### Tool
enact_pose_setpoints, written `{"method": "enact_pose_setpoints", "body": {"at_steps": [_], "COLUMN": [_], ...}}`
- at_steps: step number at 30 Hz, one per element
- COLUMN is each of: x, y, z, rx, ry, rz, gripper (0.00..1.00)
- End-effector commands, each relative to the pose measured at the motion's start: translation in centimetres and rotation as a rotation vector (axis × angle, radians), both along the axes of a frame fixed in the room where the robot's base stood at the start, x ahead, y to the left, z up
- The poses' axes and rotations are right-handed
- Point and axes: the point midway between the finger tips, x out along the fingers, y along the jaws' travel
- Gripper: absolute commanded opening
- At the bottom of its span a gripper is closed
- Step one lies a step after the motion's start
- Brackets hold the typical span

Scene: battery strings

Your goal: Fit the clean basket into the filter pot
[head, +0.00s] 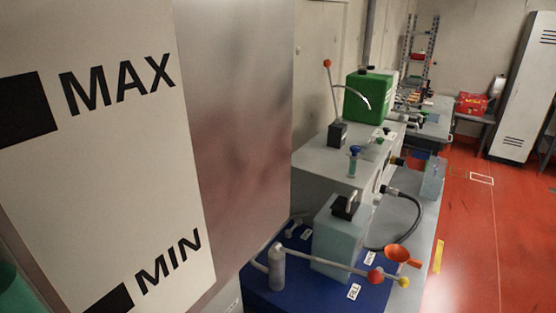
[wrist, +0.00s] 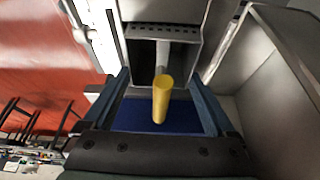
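I cannot pick out the clean basket or the filter pot for sure in either view. In the wrist view, my gripper (wrist: 160,88) is open, with its two dark blue-grey fingers spread wide. A yellow cylindrical end (wrist: 161,100) on a grey rod shows between the fingers, with a gap on each side. It points toward the camera, and I cannot tell how far it is from the fingertips. My gripper does not show in the head view.
A large panel marked MAX and MIN (head: 110,160) blocks the head view's left. Right of it, a blue mat (head: 310,295) carries a pale teal box (head: 335,235) and a grey post (head: 276,268) with a rod. An orange funnel (head: 398,254) is nearby. Red floor (head: 490,240) is clear at right.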

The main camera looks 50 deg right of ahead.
Motion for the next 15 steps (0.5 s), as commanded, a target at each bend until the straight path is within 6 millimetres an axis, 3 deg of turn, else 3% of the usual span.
{"method": "enact_pose_setpoints", "body": {"at_steps": [10, 15], "x": [-0.1, 0.0], "y": [0.1, 0.7], "z": [0.2, 1.6], "rx": [0.001, 0.0], "ry": [0.001, -0.001], "rz": [0.0, 0.001], "gripper": [1.0, 1.0]}}
